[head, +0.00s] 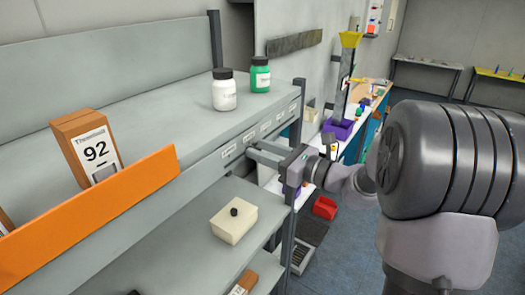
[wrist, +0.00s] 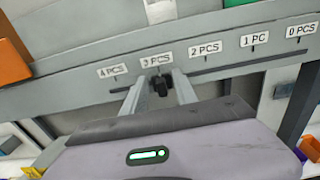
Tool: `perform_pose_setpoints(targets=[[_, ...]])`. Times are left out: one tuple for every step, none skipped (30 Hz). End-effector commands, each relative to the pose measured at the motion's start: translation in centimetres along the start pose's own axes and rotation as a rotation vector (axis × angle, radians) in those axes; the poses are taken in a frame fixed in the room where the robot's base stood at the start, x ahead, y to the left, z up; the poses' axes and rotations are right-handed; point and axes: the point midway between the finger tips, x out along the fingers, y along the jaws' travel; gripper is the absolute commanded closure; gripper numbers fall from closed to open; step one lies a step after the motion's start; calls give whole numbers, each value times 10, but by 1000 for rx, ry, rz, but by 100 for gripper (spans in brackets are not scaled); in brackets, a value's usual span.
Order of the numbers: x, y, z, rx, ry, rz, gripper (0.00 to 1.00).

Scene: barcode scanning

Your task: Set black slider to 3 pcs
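The black slider (wrist: 160,85) sits on the shelf's front edge, just below the "3 PCS" label (wrist: 156,60) in the wrist view. My gripper (wrist: 159,77) is open, with one finger on each side of the slider and a visible gap to it. In the head view my gripper (head: 254,152) reaches the shelf's front edge from the right; the slider cannot be made out there.
The dark slot (wrist: 237,65) runs along the edge under labels from "4 PCS" (wrist: 112,71) to "0 PCS" (wrist: 300,30). A white bottle (head: 224,90) and a green bottle (head: 260,75) stand on the shelf above. A cream box (head: 234,225) with a black knob sits on the lower shelf.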

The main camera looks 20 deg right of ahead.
Motion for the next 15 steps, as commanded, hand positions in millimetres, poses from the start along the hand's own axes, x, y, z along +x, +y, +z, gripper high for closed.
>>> perform_pose_setpoints(targets=[[0, 0, 0, 0, 0, 0, 65], [-1, 0, 0, 0, 0, 0, 65], [-3, 0, -1, 0, 0, -1, 65], [-6, 0, -1, -1, 0, -1, 65], [-10, -1, -1, 0, -1, -2, 65], [-17, -1, -1, -2, -1, -3, 65], [-23, -1, -2, -2, -1, -4, 65], [-31, -1, -2, -1, -1, -5, 65], [-42, -2, -3, -2, 0, -5, 65], [-51, -2, -3, -2, -1, -6, 65], [-61, -1, -3, -2, -1, -7, 65], [-75, -2, -4, -2, 0, -7, 65], [-85, -1, -4, -2, 0, -7, 65], [-95, -1, -4, -1, 0, -7, 65], [-108, -2, -4, -1, 0, -7, 65]])
